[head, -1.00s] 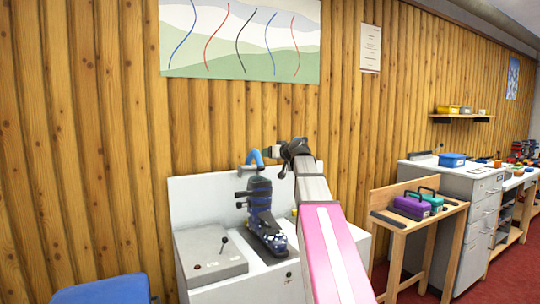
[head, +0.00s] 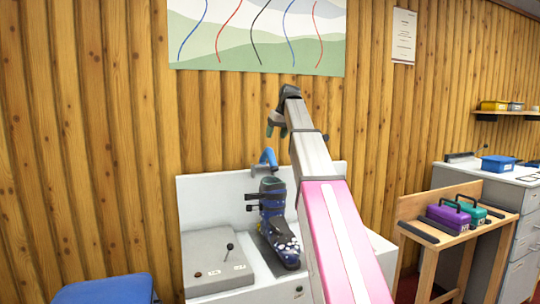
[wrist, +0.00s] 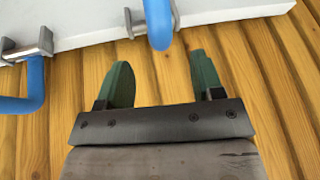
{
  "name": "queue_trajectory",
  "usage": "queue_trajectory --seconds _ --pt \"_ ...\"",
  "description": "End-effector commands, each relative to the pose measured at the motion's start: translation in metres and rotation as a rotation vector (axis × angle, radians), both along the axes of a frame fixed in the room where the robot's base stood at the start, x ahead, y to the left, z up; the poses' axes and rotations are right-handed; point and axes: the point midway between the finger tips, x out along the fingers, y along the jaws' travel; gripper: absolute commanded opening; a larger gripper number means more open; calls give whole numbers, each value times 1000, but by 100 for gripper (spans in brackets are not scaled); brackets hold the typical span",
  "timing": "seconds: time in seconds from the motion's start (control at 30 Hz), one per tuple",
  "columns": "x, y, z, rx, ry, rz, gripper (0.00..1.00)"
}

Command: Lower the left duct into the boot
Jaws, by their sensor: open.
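A blue hooked duct (head: 267,156) stands at the top edge of the white back panel, above the dark blue boot (head: 272,210). The boot stands upright on the white bench. I cannot tell whether the duct's end enters the boot's cuff. My gripper (head: 276,131) is open and empty, above the duct and apart from it. In the wrist view, one blue duct (wrist: 158,22) lies beyond the gap between my green fingers (wrist: 163,80). A second blue duct (wrist: 35,88) is at the left there. The boot is out of the wrist view.
A grey control box (head: 208,262) with a small lever (head: 229,247) sits left of the boot. The white back panel (head: 210,195) rises behind it. A wooden stand (head: 430,255) with purple and teal cases is at the right. The plank wall is close behind.

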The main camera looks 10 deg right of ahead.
Motion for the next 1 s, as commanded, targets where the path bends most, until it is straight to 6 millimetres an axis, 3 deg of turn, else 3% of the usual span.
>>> queue_trajectory --seconds 0.17,0.6,0.8,1.0 --pt "2 3 -11 -4 12 -4 61" --pt "26 20 -78 -4 9 -2 61" --pt "32 24 -95 -4 9 -2 61" --pt "34 25 -99 -4 8 -3 61"
